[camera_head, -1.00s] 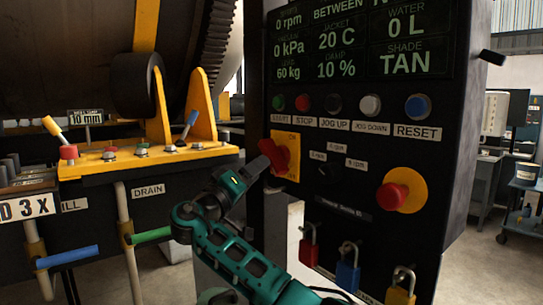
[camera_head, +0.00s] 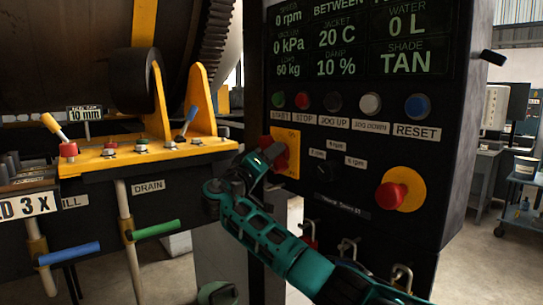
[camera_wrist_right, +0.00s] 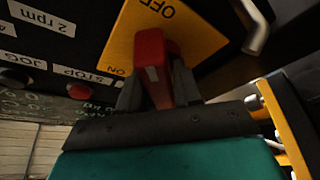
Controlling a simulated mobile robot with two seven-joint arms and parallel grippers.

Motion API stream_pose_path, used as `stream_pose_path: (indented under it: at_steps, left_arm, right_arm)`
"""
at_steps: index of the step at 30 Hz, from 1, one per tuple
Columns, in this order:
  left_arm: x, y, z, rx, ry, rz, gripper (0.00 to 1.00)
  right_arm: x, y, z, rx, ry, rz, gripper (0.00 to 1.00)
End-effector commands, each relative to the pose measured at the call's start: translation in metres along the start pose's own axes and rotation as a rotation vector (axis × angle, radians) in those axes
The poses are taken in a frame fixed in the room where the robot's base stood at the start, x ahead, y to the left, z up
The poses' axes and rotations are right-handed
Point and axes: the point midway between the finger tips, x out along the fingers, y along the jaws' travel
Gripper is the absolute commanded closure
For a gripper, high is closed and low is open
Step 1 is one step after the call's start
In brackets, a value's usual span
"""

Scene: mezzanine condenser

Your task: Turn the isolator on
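The isolator is a red rotary handle (camera_head: 268,143) on a yellow plate (camera_head: 291,158), at the left of the dark control panel. My right gripper (camera_head: 262,160) is at the handle and covers part of it. In the right wrist view the red handle (camera_wrist_right: 154,68) stands between the two grey fingers of the right gripper (camera_wrist_right: 158,92), which appear to touch it on both sides. The plate (camera_wrist_right: 190,38) reads OFF and ON there. The handle's exact angle is hard to tell. My left gripper is not in view.
Above the isolator are push buttons, including a red stop button (camera_head: 302,101). A red mushroom button (camera_head: 391,196) on a yellow disc is to the right. Padlocks hang below, partly behind my right arm. A yellow lever bench (camera_head: 110,158) stands left.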

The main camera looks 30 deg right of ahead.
Motion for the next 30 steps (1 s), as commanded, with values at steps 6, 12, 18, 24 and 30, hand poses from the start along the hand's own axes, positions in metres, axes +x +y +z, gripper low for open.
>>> stream_pose_path:
  at_steps: [6, 12, 18, 24, 30]
  left_arm:
    - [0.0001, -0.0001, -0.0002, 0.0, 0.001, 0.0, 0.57]
    - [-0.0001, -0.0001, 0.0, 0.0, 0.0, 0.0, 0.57]
    - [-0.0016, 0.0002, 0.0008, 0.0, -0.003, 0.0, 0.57]
    - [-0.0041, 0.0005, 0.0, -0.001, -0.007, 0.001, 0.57]
    - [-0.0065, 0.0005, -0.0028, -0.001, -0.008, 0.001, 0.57]
  right_arm:
    - [-0.0003, 0.0, 0.0, 0.0, 0.0, 0.0, 0.88]
    - [-0.0004, -0.0001, 0.0, -0.001, 0.0, 0.0, 1.0]
    - [-0.0002, 0.0003, -0.0002, -0.027, 0.0, -0.012, 1.0]
    - [-0.0003, 0.0006, -0.0005, -0.116, 0.001, -0.049, 1.0]
    - [-0.0001, 0.0012, -0.0008, -0.265, 0.0, -0.113, 1.0]
